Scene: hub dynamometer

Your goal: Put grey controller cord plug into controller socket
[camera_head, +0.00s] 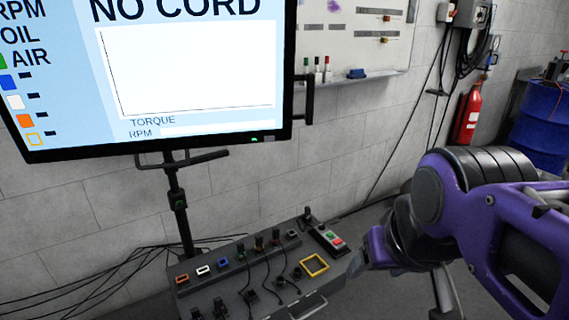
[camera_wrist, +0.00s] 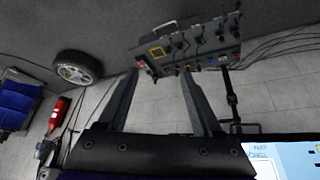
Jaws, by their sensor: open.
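The grey console (camera_head: 235,290) stands low in front of the wall; it also shows in the wrist view (camera_wrist: 190,52). Several dark plugs and cords lie across its top, one of them a dark cord end (camera_head: 251,296). I cannot tell which is the grey controller cord plug. A controller box with green, red and white buttons (camera_head: 331,238) sits at the console's right end. A yellow square outline (camera_head: 315,265) is on the panel near it. The controller socket cannot be told apart. My gripper (camera_wrist: 158,74) is open and empty, its fingers pointing toward the console from a distance.
A large monitor (camera_head: 190,70) reading "NO CORD" stands on a dark pole (camera_head: 178,200) behind the console. Loose black cables (camera_head: 100,275) lie on the floor at left. A wheel (camera_wrist: 76,68), a red extinguisher (camera_head: 467,115) and a blue drum (camera_head: 545,120) stand farther off.

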